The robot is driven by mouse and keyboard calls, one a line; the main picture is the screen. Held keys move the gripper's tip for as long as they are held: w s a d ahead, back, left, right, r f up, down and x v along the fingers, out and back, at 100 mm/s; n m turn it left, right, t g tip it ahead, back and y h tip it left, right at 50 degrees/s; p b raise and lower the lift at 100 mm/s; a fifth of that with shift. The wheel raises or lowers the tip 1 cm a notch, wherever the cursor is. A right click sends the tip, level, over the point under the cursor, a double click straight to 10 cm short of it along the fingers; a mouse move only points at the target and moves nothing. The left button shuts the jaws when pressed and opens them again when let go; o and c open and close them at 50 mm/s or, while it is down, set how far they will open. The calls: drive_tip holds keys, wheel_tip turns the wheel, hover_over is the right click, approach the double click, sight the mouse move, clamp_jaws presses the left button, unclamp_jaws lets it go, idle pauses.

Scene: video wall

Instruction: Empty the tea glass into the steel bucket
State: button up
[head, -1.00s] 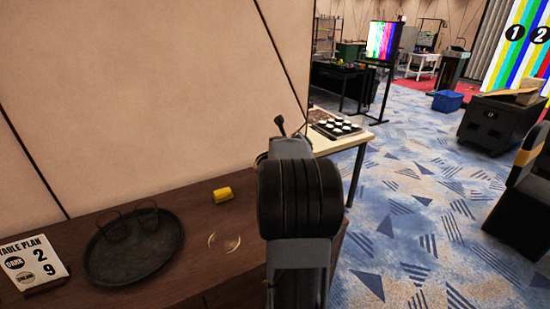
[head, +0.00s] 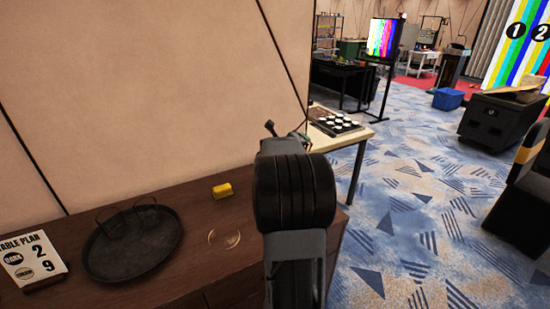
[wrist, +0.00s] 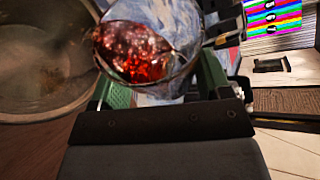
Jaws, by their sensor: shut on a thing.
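The tea glass (wrist: 140,52) is clear and holds red-brown tea. In the wrist view it is between the green-padded jaws of my gripper (wrist: 160,80), which is shut on it. The tea lies toward the lower left of the glass, and I see no stream leaving it. The steel bucket (wrist: 38,50) is a wide round vessel at the left of the wrist view, beside the glass, with its inside showing.
A brown cabinet top holds a dark round tray (head: 130,262), a yellow block (head: 227,190), a faint clear round item (head: 224,239) and a table plan sign (head: 33,258). A pale table (head: 328,144) with a dark panel stands beyond my arm.

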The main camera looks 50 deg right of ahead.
drive_tip(key=shift+w+a+r+n+g+h+p, duration=0.1)
drive_tip(key=shift+w+r+n+g+h+p, duration=0.05)
drive_tip(key=shift+r+n+g+h+p, duration=0.35)
idle(0.4)
drive_tip(key=shift+w+a+f+n, duration=0.2)
drive_tip(key=shift+w+n, duration=0.15)
drive_tip(key=shift+w, duration=0.1)
drive_tip(key=shift+w+a+f+n, duration=0.2)
drive_tip(key=shift+w+n, duration=0.15)
drive_tip(key=shift+w, duration=0.05)
idle(0.4)
drive_tip(key=shift+w+a+r+n+g+h+p, duration=0.2)
drive_tip(key=shift+r+n+g+h+p, duration=0.15)
drive_tip(key=shift+n+h+p, duration=0.25)
idle(0.5)
drive_tip(key=shift+w+a+f+n+g+h, duration=0.1)
drive_tip(key=shift+w+f+n+g+h, duration=0.2)
drive_tip(key=shift+f+n, duration=0.25)
drive_tip(key=shift+r, duration=0.25)
drive_tip(key=shift+w+n, duration=0.1)
drive_tip(key=shift+n, duration=0.25)
